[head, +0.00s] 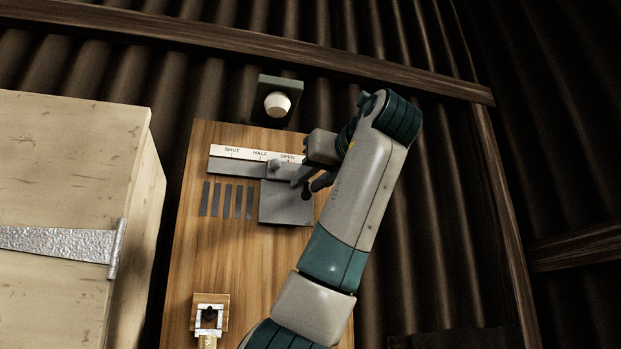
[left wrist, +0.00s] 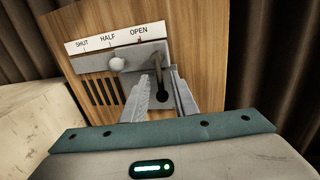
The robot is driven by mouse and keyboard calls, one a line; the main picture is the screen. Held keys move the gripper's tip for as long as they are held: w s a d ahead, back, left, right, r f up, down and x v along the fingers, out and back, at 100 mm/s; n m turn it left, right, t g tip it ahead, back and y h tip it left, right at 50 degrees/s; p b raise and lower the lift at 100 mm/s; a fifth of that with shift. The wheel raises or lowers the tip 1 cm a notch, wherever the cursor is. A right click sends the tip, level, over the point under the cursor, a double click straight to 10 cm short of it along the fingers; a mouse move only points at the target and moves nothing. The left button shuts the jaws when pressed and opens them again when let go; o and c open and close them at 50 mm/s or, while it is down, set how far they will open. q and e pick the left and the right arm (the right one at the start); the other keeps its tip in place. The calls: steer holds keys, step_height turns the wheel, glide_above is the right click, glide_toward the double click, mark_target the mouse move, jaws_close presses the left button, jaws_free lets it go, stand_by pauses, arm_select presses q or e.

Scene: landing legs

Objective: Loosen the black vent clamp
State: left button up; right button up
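The black vent clamp shows as a dark lever with a round end (left wrist: 163,98) in the left wrist view, at the right of the vent plate. In the head view its dark end (head: 306,195) shows just below my gripper. My left gripper (head: 304,178) is at the plate's right side. In the left wrist view its two fingers (left wrist: 161,76) stand apart, with the clamp's round end visible between them; whether either finger touches the clamp I cannot tell. The grey vent plate (head: 285,208) sits under OPEN, with its pale knob (head: 276,164) left of the gripper. My right gripper is out of view.
A label strip (head: 232,151) reads SHUT, HALF, OPEN on the wooden board (head: 190,270). Dark vent slots (head: 228,201) lie left of the plate. A white round button (head: 277,104) is above, a small latch fitting (head: 209,318) below. A pale hinged crate (head: 70,180) stands left.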

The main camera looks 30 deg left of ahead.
arm_select(q)
steer(key=shift+c, duration=0.5)
jaws_close()
stand_by(1.0)
